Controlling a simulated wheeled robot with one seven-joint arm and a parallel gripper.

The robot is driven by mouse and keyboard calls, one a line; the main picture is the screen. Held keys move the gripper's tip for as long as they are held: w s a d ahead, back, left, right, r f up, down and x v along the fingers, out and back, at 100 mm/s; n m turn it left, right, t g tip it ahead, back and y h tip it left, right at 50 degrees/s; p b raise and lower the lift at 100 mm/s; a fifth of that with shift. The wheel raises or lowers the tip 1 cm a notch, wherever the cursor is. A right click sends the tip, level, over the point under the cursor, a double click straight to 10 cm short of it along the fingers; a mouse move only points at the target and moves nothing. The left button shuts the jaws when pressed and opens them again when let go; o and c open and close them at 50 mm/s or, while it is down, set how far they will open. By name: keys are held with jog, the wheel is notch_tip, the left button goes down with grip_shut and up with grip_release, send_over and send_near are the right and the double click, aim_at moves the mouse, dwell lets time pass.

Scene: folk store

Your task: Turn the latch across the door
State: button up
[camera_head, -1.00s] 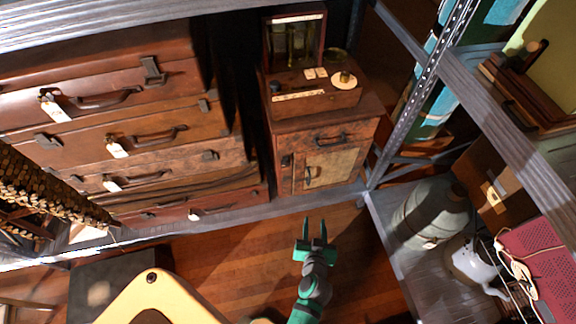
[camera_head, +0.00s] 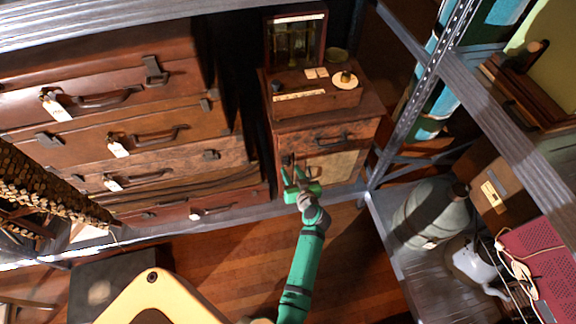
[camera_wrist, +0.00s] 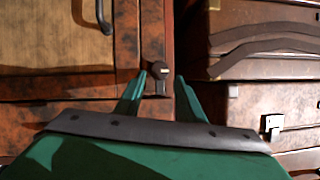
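The small dark latch (camera_head: 287,160) is on the left edge of the front of a reddish-brown cabinet, beside the door (camera_head: 337,168) with its tan panel and dark handle. In the wrist view, which looks turned around, the latch (camera_wrist: 155,72) is a round knob with a short dark bar pointing down the picture, along the frame beside the door (camera_wrist: 55,35). My green gripper (camera_head: 292,170) is open in front of the latch. In the wrist view its fingertips (camera_wrist: 161,78) stand either side of the latch, with a gap. Contact cannot be told.
Stacked brown suitcases (camera_head: 150,140) stand left of the cabinet, close to my gripper. A wooden box (camera_head: 318,100) sits on the cabinet top. A metal shelf post (camera_head: 425,85) rises at right, with a grey jug (camera_head: 432,212) on the lower shelf. Wooden floor (camera_head: 240,265) lies in front.

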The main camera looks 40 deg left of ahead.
aim_at(288, 164)
jog(key=x, duration=0.4)
jog(key=shift+w, duration=0.1)
jog(key=shift+a, duration=0.3)
jog(key=shift+w+f, duration=0.2)
jog(key=shift+d, duration=0.1)
jog(key=c, duration=0.8)
